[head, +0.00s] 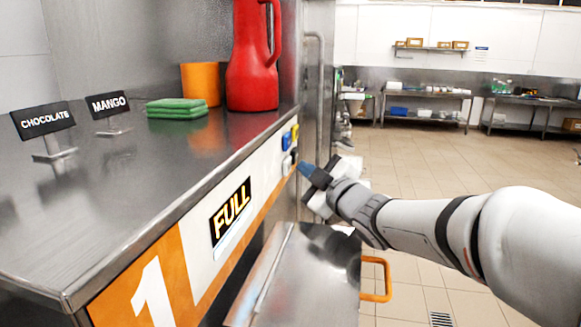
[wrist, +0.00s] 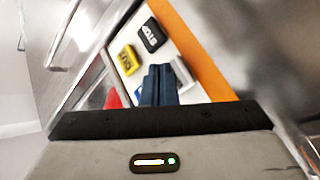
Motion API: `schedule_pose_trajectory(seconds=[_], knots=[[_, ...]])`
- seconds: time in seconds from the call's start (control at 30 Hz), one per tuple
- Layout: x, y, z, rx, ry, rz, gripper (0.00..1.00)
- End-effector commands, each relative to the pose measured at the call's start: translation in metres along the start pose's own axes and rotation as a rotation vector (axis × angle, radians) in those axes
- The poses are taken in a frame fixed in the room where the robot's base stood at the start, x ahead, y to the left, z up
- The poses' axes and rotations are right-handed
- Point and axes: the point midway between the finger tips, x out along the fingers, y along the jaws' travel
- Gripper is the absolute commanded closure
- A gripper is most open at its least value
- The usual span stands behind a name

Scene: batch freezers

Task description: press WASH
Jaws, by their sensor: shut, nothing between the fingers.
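On the white front panel (head: 262,178) of the machine, a small group of buttons sits near the far end. The head view shows a blue button (head: 286,142) and a yellow one (head: 295,131), with dark and pale ones below. In the wrist view I see a black button (wrist: 151,35), a yellow button (wrist: 128,60) and a pale button (wrist: 184,72), partly hidden. The lettering is too small to read surely, so I cannot tell which is WASH. My gripper (head: 303,168) is shut and empty; its blue fingertips (wrist: 158,82) point at the panel beside the pale button. Contact is unclear.
A steel lid or tray (head: 300,270) with an orange handle (head: 377,279) juts out below my gripper. A red jug (head: 252,65), orange cup (head: 201,84) and green cloths (head: 177,107) stand on the counter (head: 110,180). The tiled floor to the right is open.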

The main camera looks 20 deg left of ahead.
Motion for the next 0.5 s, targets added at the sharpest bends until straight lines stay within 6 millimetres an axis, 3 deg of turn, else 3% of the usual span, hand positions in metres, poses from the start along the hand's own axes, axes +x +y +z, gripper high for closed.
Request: schedule_pose_trajectory(seconds=[0.5], knots=[[0.0056,-0.0051,-0.0039,0.000,0.000,0.000,1.00]])
